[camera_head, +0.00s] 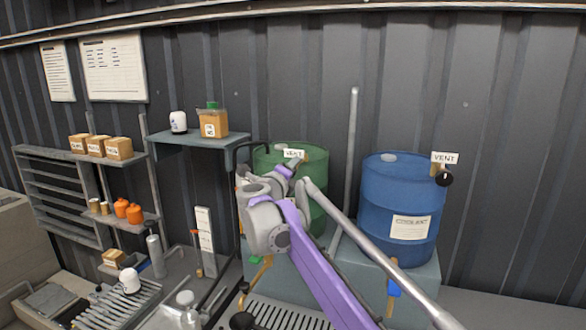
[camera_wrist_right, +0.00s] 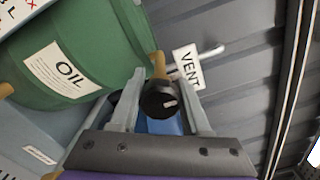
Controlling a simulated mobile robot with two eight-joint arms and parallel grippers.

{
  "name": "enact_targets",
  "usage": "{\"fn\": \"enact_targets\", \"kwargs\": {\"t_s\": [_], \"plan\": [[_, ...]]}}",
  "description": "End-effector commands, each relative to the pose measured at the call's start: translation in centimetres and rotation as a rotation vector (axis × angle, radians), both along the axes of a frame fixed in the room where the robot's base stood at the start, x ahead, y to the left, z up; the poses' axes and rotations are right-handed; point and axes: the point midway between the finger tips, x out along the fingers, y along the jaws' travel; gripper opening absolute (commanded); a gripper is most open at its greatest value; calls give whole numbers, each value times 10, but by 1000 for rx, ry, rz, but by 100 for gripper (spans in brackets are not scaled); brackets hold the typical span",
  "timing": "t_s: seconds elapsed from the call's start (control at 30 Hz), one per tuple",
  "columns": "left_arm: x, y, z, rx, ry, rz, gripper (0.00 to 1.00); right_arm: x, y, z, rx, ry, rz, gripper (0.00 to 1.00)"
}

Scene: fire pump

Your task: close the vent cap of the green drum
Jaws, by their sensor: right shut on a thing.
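The green drum (camera_head: 265,160) stands at the middle of the head view, partly hidden behind my right arm. In the right wrist view the green drum (camera_wrist_right: 105,40) carries a white OIL label. Its vent cap (camera_wrist_right: 159,101) is a round black knob with a pale mark, on a brass stub beside the VENT tag (camera_wrist_right: 188,68). My right gripper (camera_wrist_right: 162,104) is shut on the vent cap, one finger on each side. In the head view the fingers and cap are hidden by the wrist. My left gripper is not in view.
A blue drum (camera_head: 385,195) stands to the right, with its own VENT tag (camera_head: 445,158) and black cap (camera_head: 444,179). A shelf (camera_head: 185,141) with a container (camera_head: 213,124) is at the left of the green drum. A grey upright pipe (camera_head: 351,150) stands between the drums.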

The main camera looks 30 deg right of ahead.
Motion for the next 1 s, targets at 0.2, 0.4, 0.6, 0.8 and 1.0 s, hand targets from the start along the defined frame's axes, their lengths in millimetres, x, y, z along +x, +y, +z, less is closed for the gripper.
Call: {"fn": "enact_targets", "kwargs": {"t_s": [0.2, 0.4, 0.6, 0.8, 1.0], "plan": [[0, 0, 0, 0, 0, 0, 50, 0, 0, 0, 9, -11, 0, 0], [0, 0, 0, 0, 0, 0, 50, 0, 0, 0, 10, -11, 0, 0], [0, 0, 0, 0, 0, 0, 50, 0, 0, 0, 9, -11, 0, 68], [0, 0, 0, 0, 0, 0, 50, 0, 0, 0, 8, -10, 0, 77], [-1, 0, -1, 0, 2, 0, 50, -2, 3, -1, 9, -10, 1, 77]]}}
